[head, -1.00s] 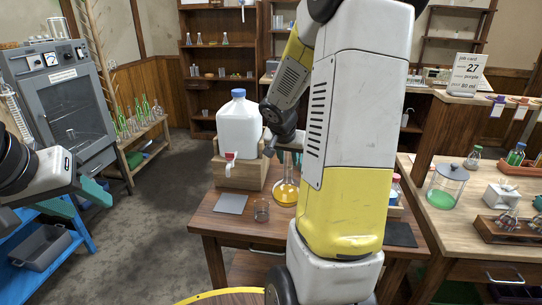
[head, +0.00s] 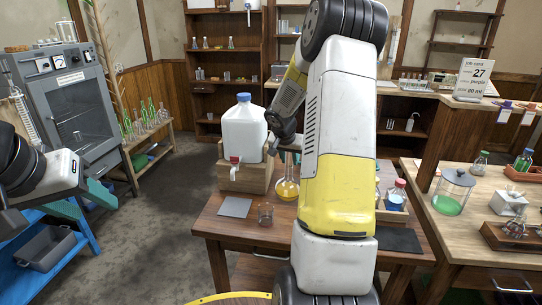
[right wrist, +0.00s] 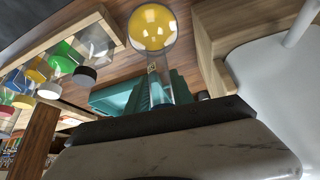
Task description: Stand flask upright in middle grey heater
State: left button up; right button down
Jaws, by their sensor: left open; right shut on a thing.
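The flask (head: 287,188), round with yellow-orange liquid, is at the work table beside the wooden block. My right gripper is shut on its neck. The head view mostly hides that gripper behind my own arm. In the right wrist view, the flask's round bulb (right wrist: 152,28) points away from the teal fingers of my right gripper (right wrist: 155,95). I cannot tell its exact gap above the table. My left gripper (head: 82,203) is open and empty at the far left, near the blue shelf. I cannot make out the middle grey heater; my right arm hides part of the table.
A white jug (head: 244,132) with a blue cap stands on a wooden block (head: 257,178) left of the flask. A small beaker (head: 265,213) and grey mat (head: 235,207) lie in front. Bottles (head: 396,195) and a dark mat (head: 400,240) are right of my arm.

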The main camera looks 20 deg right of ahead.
jog(key=shift+f, duration=0.1)
jog(key=c, duration=1.1)
grip_release()
